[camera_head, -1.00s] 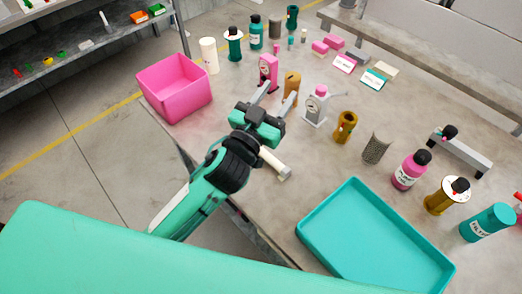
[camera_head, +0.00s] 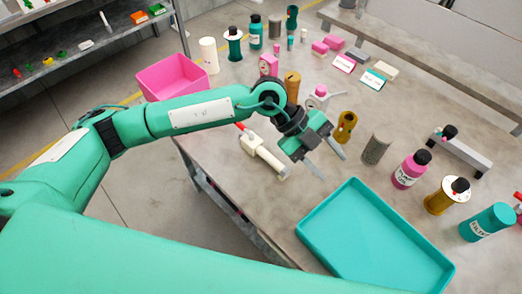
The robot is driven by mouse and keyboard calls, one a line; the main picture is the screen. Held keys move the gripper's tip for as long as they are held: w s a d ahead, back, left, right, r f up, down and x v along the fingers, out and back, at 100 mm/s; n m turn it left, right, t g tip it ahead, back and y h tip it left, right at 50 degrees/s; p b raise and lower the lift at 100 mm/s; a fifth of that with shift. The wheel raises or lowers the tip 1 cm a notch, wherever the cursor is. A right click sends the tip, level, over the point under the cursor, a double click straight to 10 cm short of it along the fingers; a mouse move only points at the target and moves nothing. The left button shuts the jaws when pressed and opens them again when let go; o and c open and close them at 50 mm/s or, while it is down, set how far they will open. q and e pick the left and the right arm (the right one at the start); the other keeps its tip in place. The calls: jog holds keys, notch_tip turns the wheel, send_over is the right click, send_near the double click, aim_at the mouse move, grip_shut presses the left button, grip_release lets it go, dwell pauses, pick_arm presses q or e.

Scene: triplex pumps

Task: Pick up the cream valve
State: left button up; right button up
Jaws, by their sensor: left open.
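The cream valve (camera_head: 264,155), a pale tube-like body with a red part at its upper left end, lies on the table near its left edge. My left gripper (camera_head: 331,167) is open and empty, with its two grey fingers apart. It is to the right of the valve, and a gap shows between them. The fingers point down and right, toward the space above the teal tray (camera_head: 357,187). My right gripper is not in view.
A pink bin (camera_head: 153,78) stands at the far left. A brown ring-like part (camera_head: 346,127) and a grey mesh cylinder (camera_head: 375,149) stand right of the gripper. A pink bottle (camera_head: 408,172) and several other parts stand farther right.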

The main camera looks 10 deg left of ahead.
pick_arm(q)
jog(key=w+a+f+n+t+y, duration=0.1)
jog(key=w+a+f+t+y, duration=0.15)
jog(key=w+a+y, duration=0.35)
jog(key=n+y, duration=0.3)
jog(key=y, duration=0.1)
send_over(261, 149)
jog(key=shift+t, duration=0.45)
notch_tip(261, 149, down, 8)
jog(key=shift+s+p, duration=0.15)
jog(key=shift+p, duration=0.65)
jog(key=shift+f, duration=0.3)
jog(key=shift+f+p, duration=0.45)
jog(key=shift+f, duration=0.1)
jog(key=f, duration=0.2)
jog(key=f+p, duration=0.1)
jog(key=shift+w+f, duration=0.2)
jog(key=shift+f, duration=0.5)
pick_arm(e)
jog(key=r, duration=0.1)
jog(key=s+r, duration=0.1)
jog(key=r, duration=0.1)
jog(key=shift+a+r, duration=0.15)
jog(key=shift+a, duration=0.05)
pick_arm(q)
jog(key=shift+c, duration=0.5)
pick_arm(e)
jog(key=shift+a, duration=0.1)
